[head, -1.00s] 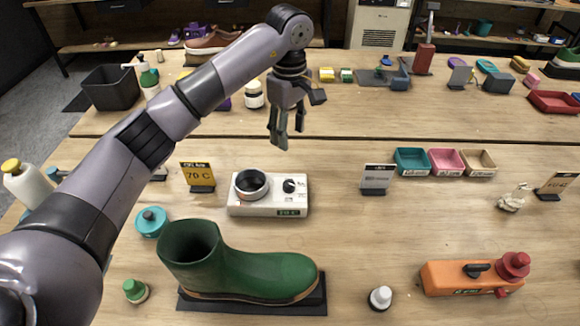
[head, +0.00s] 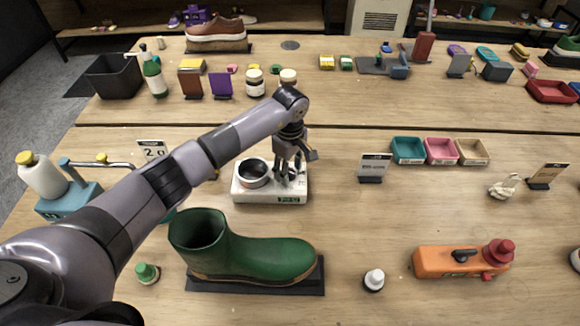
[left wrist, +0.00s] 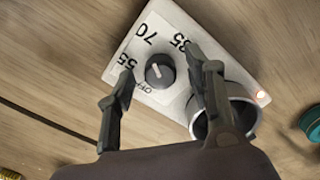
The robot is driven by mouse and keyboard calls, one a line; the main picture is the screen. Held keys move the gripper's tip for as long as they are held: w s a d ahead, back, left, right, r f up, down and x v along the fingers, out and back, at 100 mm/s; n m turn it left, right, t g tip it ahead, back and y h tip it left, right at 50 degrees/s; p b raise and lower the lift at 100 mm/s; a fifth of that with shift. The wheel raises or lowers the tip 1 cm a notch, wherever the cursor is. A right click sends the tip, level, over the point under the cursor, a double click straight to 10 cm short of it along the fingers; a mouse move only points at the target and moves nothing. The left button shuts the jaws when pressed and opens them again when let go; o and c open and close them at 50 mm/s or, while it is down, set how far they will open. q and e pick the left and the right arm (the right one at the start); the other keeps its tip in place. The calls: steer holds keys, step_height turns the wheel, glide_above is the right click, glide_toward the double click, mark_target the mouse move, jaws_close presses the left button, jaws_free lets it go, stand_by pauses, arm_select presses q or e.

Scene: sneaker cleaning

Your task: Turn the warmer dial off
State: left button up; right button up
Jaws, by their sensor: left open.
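The warmer (head: 270,193) is a white box on the table, with a dark-rimmed round cup (head: 253,173) on its left side. In the left wrist view its dial (left wrist: 160,70) is a dark round knob with a pale pointer mark, ringed by the labels 55, 70, 85 and OFF. I cannot tell surely which label the mark points at. A small reddish light (left wrist: 262,97) shows on the warmer's corner. My left gripper (head: 290,180) is open over the dial side, its fingers appearing on either side of the dial; contact is unclear. My right gripper is out of view.
A green boot (head: 265,257) stands on a dark mat in front of the warmer. A price-like card (head: 374,167) and small trays (head: 408,151) stand to the right. An orange device (head: 462,262) is at front right. Bare table lies between.

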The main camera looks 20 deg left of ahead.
arm_select(q)
steer(key=shift+f, duration=0.25)
jaws_close()
stand_by(0.5)
